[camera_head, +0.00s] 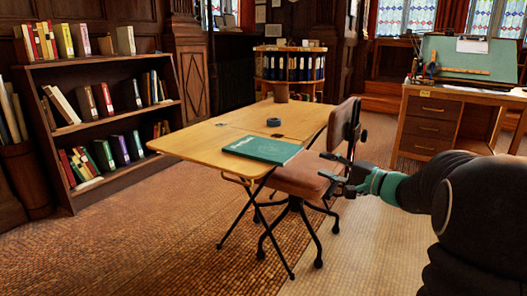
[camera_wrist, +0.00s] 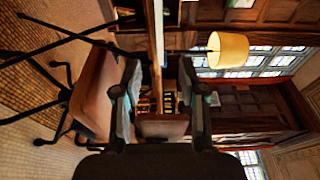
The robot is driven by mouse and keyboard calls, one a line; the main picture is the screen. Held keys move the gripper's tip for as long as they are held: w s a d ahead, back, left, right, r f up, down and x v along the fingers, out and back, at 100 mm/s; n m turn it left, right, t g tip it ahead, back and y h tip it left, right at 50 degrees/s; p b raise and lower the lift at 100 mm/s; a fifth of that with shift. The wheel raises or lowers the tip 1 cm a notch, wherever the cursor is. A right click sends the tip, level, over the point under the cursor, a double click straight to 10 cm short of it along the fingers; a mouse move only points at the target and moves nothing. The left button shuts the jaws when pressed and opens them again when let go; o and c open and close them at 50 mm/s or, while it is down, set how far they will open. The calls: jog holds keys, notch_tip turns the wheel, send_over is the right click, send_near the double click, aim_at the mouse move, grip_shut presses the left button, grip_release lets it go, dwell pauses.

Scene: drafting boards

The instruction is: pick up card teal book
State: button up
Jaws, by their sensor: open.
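The teal book (camera_head: 262,150) lies flat on the wooden drafting table (camera_head: 190,143), near its right front edge. My gripper (camera_head: 335,172) is open and empty. In the head view it is to the right of the book, past the table edge and in front of the swivel chair. In the wrist view the open fingers (camera_wrist: 158,88) point towards the table, which shows edge-on as a thin strip (camera_wrist: 157,30) between them.
The swivel chair (camera_head: 300,177) stands at the table's right side, close to my gripper. A dark round object (camera_head: 273,122) and a brown cup (camera_head: 281,93) are on the table. A bookshelf (camera_head: 75,135) stands left. A desk with a green board (camera_head: 468,57) is right.

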aim_at(297, 154)
jog(key=x, duration=1.1)
jog(key=shift+d, duration=0.15)
grip_shut()
